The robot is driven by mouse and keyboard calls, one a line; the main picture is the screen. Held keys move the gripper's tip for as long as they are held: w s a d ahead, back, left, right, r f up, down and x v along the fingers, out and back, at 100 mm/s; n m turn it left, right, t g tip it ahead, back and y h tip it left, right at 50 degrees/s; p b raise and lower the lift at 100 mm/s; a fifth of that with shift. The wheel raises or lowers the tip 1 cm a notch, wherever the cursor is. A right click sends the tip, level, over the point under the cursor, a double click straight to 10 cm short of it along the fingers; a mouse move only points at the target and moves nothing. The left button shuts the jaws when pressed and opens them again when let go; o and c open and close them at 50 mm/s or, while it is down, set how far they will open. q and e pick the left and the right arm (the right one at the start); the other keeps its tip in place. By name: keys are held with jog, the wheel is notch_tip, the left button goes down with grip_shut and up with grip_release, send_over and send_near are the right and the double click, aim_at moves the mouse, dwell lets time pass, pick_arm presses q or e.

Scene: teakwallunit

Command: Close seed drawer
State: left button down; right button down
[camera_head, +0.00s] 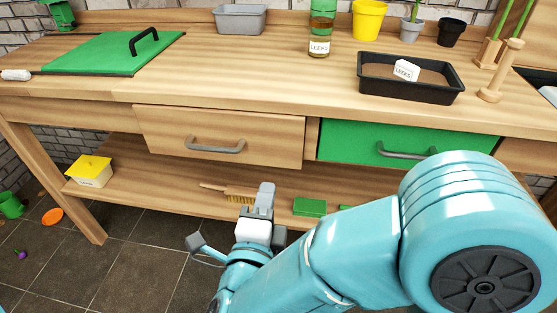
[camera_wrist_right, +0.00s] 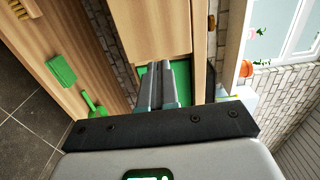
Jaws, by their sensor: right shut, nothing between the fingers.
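Two drawers sit under the bench top; neither is marked as the seed drawer. The left one has a plain wooden front (camera_head: 170,133) with a grey bar handle (camera_head: 215,147), and its front seems to stand slightly proud of the frame. The right one has a green front (camera_head: 345,142) with a grey handle (camera_head: 405,153), partly behind my arm. My right gripper (camera_head: 266,190) is shut and empty, below the wooden drawer and apart from it. In the right wrist view its fingers (camera_wrist_right: 164,75) lie together, with a wooden panel and green surface beyond. My left gripper is not in view.
A lower shelf holds a brush (camera_head: 240,195), a green block (camera_head: 310,207) and a yellow-lidded box (camera_head: 89,172). On the bench top are a black seed tray (camera_head: 440,97), a bottle (camera_head: 320,25) and a green board (camera_head: 110,53). Floor in front is mostly clear.

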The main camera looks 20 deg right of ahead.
aim_at(280, 141)
jog(key=b+x, duration=0.1)
jog(key=x, duration=1.2)
jog(key=b+x, duration=0.1)
jog(key=x, duration=0.3)
jog(key=shift+w+d+f, duration=0.1)
jog(key=shift+d+f, duration=0.05)
jog(key=shift+s, duration=0.2)
